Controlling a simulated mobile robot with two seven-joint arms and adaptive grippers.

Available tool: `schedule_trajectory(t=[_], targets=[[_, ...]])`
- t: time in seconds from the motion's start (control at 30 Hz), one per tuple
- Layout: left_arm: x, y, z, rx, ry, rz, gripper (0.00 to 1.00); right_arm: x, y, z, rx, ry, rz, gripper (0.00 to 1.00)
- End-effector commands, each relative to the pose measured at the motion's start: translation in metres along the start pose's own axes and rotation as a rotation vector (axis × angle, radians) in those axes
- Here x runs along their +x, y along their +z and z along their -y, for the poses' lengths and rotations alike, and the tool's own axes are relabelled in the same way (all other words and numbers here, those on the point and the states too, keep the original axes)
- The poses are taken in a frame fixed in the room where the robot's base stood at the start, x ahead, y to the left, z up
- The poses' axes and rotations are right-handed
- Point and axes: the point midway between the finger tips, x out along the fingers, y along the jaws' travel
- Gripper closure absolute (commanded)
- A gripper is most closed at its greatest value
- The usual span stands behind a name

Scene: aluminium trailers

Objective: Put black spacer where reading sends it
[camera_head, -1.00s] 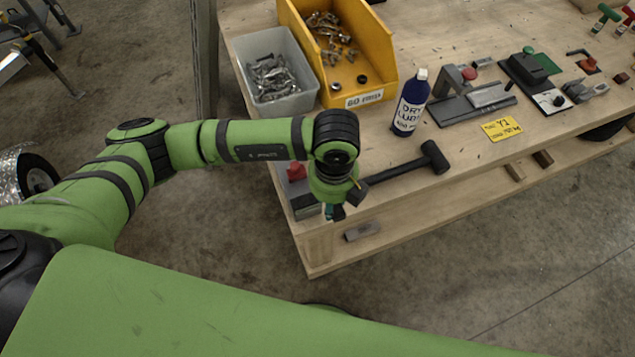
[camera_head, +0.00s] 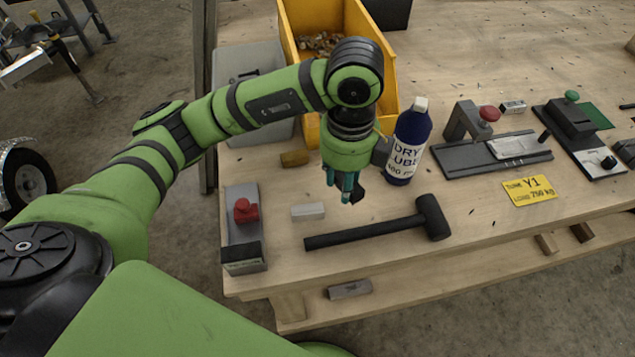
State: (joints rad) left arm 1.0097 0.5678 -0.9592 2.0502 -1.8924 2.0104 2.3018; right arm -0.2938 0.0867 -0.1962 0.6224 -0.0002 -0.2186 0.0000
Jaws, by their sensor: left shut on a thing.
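My left gripper (camera_head: 346,192) has its teal fingertips pointing down over the bench, in front of the yellow bin (camera_head: 384,85) and left of the lube bottle (camera_head: 409,145). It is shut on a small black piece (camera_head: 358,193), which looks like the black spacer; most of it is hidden. A grey slide device with a red button (camera_head: 489,113) and pale plate (camera_head: 515,146) stands at right. Right of it is a black device with a green knob (camera_head: 572,96) and a dial (camera_head: 608,163), whose reading is too small to tell. A yellow card (camera_head: 530,191) shows Y1 and 750 kg. My right gripper is out of view.
A black mallet (camera_head: 370,232) lies in front of my gripper. A small pale block (camera_head: 308,211), a brown block (camera_head: 295,158) and a red-knob device (camera_head: 245,230) are at left. A grey bin (camera_head: 232,60) stands behind my arm. The bench's right front is clear.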

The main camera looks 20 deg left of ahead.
Motion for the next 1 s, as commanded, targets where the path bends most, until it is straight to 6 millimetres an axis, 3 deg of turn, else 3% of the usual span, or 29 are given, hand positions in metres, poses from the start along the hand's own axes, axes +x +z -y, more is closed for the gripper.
schedule_trajectory(t=[0.1, 0.3, 0.5, 1.0], targets=[[0.015, 0.024, -0.007, -0.009, 0.008, -0.002, 0.97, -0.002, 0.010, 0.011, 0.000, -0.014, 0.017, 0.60], [0.040, 0.070, -0.016, -0.009, 0.010, 0.000, 0.97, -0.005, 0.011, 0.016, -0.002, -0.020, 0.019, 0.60], [0.059, 0.100, -0.021, -0.004, 0.006, 0.002, 0.97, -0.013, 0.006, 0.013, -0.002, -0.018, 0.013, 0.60], [0.104, 0.105, -0.021, 0.001, 0.002, 0.002, 0.97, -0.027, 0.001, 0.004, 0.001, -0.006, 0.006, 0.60]])
